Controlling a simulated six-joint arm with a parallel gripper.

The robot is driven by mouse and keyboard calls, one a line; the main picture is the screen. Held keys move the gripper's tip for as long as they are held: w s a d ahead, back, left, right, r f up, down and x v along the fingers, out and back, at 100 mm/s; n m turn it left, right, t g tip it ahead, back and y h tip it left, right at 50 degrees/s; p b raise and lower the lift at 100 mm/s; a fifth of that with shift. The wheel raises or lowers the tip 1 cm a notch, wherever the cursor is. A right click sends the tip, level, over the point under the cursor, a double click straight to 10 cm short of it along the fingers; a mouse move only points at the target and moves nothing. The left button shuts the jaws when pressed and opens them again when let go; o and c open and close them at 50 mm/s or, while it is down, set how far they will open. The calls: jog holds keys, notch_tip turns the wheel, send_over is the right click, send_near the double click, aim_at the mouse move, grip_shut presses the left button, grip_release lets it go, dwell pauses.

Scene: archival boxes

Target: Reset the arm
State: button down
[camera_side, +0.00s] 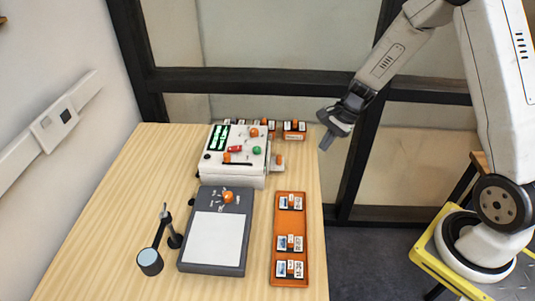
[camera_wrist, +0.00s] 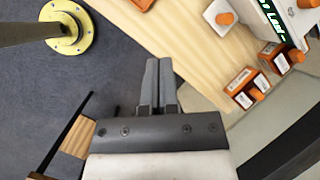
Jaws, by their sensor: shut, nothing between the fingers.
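My gripper (camera_side: 328,132) hangs in the air just past the right back edge of the wooden table (camera_side: 110,225), pointing down. In the wrist view my gripper (camera_wrist: 159,64) has its two grey fingers together and nothing between them. It touches nothing that I can see. Below it in that view are the table edge and the dark floor (camera_wrist: 95,100).
On the table are a white device (camera_side: 238,172) with a green display, a dark panel with a white plate (camera_side: 215,238), an orange tray (camera_side: 290,218) with small boxes, and a lamp-like stand (camera_side: 150,262). Orange-and-white boxes (camera_side: 294,130) stand behind the device. Black frame bars (camera_side: 360,150) rise nearby.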

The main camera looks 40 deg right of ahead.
jog(key=s+a+r+n+h, duration=0.2)
jog(key=s+a+r+n, duration=0.1)
jog(key=s+n, duration=0.3)
jog(key=s+a+r+n+h, duration=0.3)
jog(key=s+a+r+n, duration=0.1)
jog(key=n, duration=0.7)
jog(key=shift+s+a+t, duration=0.3)
jog(key=shift+s+a, duration=0.3)
jog(key=shift+s, duration=0.4)
jog(key=shift+w, duration=0.15)
